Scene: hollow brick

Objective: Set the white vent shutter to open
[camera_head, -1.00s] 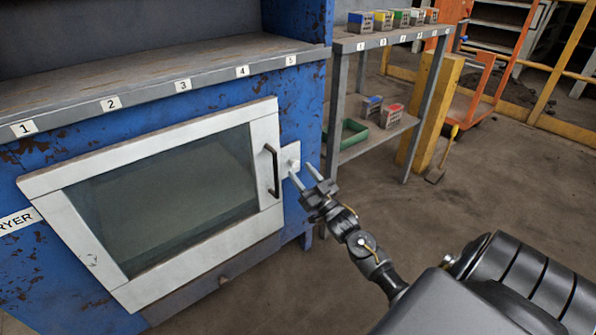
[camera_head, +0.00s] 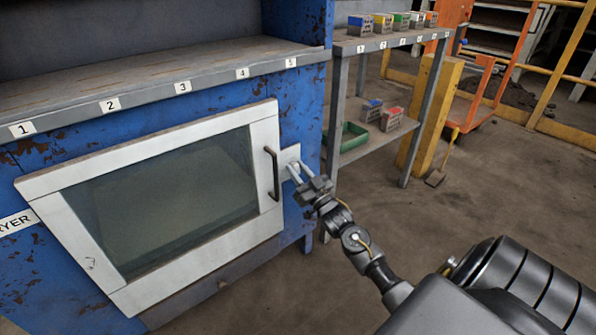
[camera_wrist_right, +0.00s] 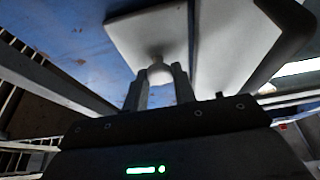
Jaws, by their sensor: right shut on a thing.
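The white vent shutter is a small pale plate (camera_head: 289,154) on the blue dryer front, just right of the door's dark handle. In the right wrist view the plate (camera_wrist_right: 140,40) fills the upper middle, with a small rounded white knob (camera_wrist_right: 160,73) standing out from it. My right gripper (camera_head: 299,171) is at the plate, its fingers pointing at it. In the right wrist view its fingertips (camera_wrist_right: 159,82) lie on both sides of the knob and are shut on it. The fingers partly hide the knob. My left gripper is not in view.
The white-framed dryer door (camera_head: 150,205) is shut, its dark handle (camera_head: 272,173) close beside my right gripper. A grey shelf rack (camera_head: 340,110) with several coloured bricks stands to the right. The floor (camera_head: 480,200) right of my arm is clear.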

